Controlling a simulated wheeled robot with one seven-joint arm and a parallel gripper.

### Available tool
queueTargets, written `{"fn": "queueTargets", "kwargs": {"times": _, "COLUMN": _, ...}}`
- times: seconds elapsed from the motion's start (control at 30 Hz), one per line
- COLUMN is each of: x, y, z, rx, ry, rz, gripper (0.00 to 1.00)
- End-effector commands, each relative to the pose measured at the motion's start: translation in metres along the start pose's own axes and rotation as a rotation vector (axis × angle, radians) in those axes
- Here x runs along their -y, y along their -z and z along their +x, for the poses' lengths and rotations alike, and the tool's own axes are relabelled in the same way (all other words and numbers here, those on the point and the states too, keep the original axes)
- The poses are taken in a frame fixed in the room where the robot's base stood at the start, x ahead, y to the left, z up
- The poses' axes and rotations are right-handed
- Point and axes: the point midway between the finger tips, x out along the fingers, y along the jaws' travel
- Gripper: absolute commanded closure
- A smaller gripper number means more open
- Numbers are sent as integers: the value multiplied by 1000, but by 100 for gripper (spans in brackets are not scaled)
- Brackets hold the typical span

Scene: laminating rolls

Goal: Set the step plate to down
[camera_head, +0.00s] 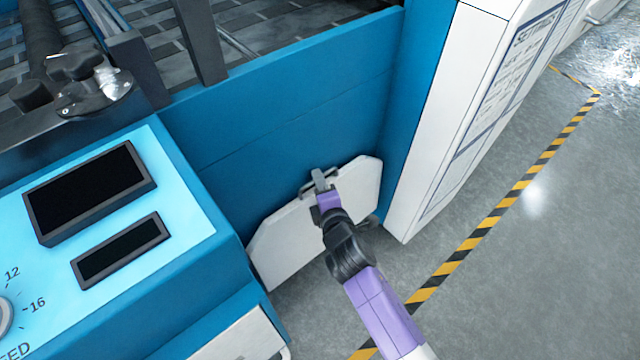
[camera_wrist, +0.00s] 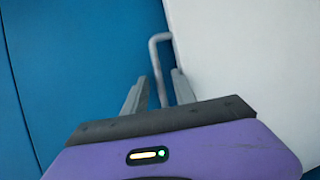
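The step plate (camera_head: 290,235) is a white panel with cut corners, standing close to upright against the blue machine side in the head view. A grey bar handle (camera_head: 306,189) sits at its top edge. In the wrist view the plate (camera_wrist: 250,60) fills the right side, and the handle (camera_wrist: 157,62) stands out by its edge. My gripper (camera_head: 319,180) is at the handle. In the wrist view its two fingers (camera_wrist: 160,85) are apart, with the handle bar between them and gaps showing. Contact with the handle cannot be told. My arm hides part of the plate.
The blue machine wall (camera_head: 270,120) rises behind the plate. A blue control console (camera_head: 185,210) stands close on the left. A white cabinet (camera_head: 440,120) with a printed panel stands on the right. Grey floor (camera_head: 540,270) with a yellow-black stripe (camera_head: 480,235) is clear.

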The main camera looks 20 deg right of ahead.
Motion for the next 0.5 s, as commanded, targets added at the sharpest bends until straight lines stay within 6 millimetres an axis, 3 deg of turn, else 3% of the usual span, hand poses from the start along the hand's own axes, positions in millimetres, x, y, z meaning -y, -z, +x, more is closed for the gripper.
{"fn": "queueTargets", "kwargs": {"times": 0.07, "x": 0, "y": 0, "z": 0, "rx": 0, "ry": 0, "rz": 0, "gripper": 69}}
{"fn": "queueTargets", "kwargs": {"times": 0.2, "x": 0, "y": 0, "z": 0, "rx": 0, "ry": 0, "rz": 1, "gripper": 97}}
{"fn": "queueTargets", "kwargs": {"times": 0.23, "x": 0, "y": 0, "z": 0, "rx": 0, "ry": 0, "rz": 1, "gripper": 100}}
{"fn": "queueTargets", "kwargs": {"times": 0.5, "x": 0, "y": 0, "z": 0, "rx": 0, "ry": 0, "rz": 1, "gripper": 100}}
